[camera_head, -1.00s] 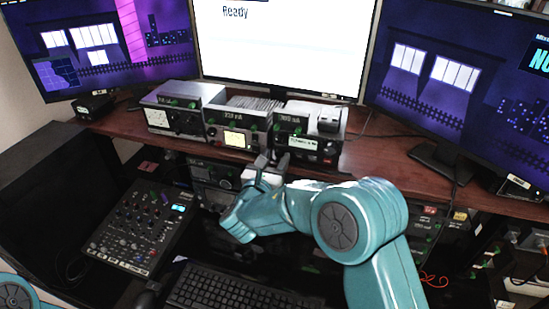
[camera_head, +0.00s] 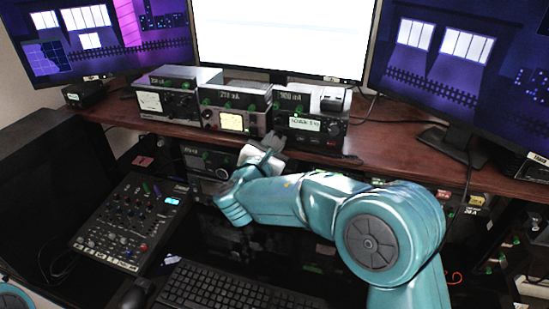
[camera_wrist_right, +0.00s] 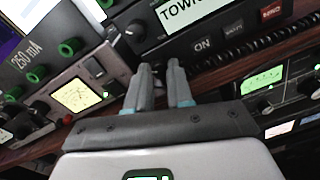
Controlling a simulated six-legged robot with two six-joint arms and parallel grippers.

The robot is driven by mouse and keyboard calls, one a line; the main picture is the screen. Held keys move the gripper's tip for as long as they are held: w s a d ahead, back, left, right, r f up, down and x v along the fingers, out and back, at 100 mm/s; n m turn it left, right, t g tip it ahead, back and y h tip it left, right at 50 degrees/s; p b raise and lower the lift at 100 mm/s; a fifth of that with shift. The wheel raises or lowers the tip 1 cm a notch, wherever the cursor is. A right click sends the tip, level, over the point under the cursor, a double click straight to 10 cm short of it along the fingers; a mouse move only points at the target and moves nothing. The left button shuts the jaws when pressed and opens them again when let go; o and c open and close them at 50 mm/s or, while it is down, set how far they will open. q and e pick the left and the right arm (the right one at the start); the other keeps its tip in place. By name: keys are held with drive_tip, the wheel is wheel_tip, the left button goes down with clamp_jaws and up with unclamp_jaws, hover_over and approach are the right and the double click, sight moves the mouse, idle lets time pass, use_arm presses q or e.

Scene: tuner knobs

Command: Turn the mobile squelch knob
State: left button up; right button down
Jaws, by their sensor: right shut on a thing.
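The mobile radio (camera_head: 308,124) is a dark box with a lit display, on the wooden shelf at the right end of the row of devices. In the right wrist view its front (camera_wrist_right: 205,30) shows large display text, a round black knob (camera_wrist_right: 134,32) and several buttons. My right gripper (camera_head: 271,142) is at the radio's lower left front corner. In the right wrist view its two grey fingers (camera_wrist_right: 160,66) point at the lower edge of the front, below the round knob. They are shut on a small knob, mostly hidden between the tips. My left gripper is not in view.
A meter box (camera_head: 231,121) stands close left of the radio, with another (camera_head: 165,102) beyond it. Three monitors stand behind. A mixer (camera_head: 133,222) and a keyboard (camera_head: 235,289) lie below. More equipment (camera_head: 208,160) sits under the shelf edge.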

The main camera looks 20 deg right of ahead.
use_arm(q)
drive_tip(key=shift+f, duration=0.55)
use_arm(e)
drive_tip(key=shift+m, duration=0.3)
drive_tip(key=c, duration=1)
unclamp_jaws()
drive_tip(key=shift+s, duration=0.1)
